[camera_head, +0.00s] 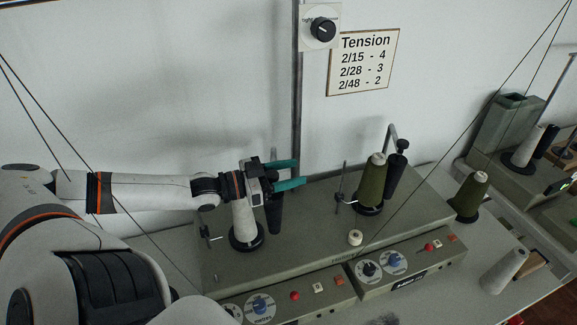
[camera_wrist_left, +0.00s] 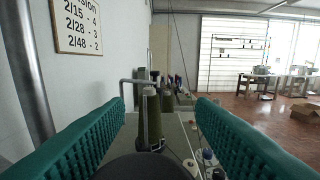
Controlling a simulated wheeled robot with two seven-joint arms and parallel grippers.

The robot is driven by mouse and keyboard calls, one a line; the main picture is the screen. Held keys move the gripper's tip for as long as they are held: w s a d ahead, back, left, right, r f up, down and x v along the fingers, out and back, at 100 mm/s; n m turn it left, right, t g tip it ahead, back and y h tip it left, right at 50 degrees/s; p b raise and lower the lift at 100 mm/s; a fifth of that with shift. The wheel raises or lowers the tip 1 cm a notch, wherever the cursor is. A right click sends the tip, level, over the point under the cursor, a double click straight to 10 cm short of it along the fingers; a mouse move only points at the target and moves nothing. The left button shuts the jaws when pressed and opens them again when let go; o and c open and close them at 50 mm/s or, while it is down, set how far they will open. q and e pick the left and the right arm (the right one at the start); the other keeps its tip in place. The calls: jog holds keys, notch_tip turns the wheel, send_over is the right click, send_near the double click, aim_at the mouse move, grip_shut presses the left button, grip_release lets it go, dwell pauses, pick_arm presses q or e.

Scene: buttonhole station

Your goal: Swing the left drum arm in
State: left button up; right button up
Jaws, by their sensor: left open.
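My left gripper (camera_head: 300,173) is open, its two teal fingers pointing right above the left winding unit. Below it are a white cone (camera_head: 243,222) on a black base and a black drum (camera_head: 274,214). The top of the left drum arm is mostly hidden behind my gripper. In the left wrist view a dark rounded thing (camera_wrist_left: 145,167) sits low between the teal fingers; I cannot tell whether they touch it. The right unit has an olive cone (camera_head: 372,182) and its own black drum (camera_head: 396,178) on a bent grey arm. My right gripper is not in view.
The grey-green machine (camera_head: 310,222) has control panels with knobs along its front. A vertical metal post (camera_head: 297,100) stands close behind my gripper, before the wall.

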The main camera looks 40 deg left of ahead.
pick_arm(q)
notch_tip(320, 180, up, 10)
jog(key=p, duration=0.4)
jog(key=shift+p, duration=0.35)
